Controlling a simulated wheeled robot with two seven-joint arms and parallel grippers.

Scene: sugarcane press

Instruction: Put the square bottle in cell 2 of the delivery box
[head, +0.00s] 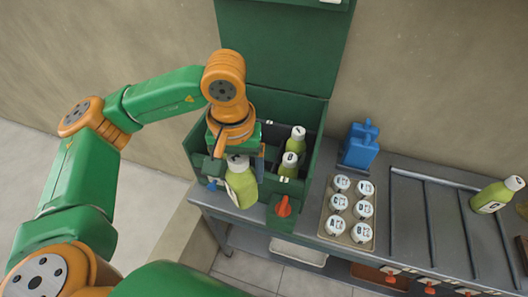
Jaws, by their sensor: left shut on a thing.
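My left gripper (236,158) is shut on a green juice bottle (242,188), which looks like the square bottle. The bottle hangs roughly upright at the front of the green delivery box (314,157), over or just before its front wall. The gripper hides the bottle's top and part of its label. The box lid (285,45) stands open at the back. Two green bottles stand in the box's right side, one at the back (297,141) and one nearer the front (289,166). The gripper and wrist hide the box's left cells. My right gripper is not in view.
A tray (352,243) of several white lettered caps sits right of the box. A blue object (360,147) stands behind the tray. Another green bottle (497,195) lies tilted on the grey bench at the far right. A red-orange knob (283,206) is on the box front.

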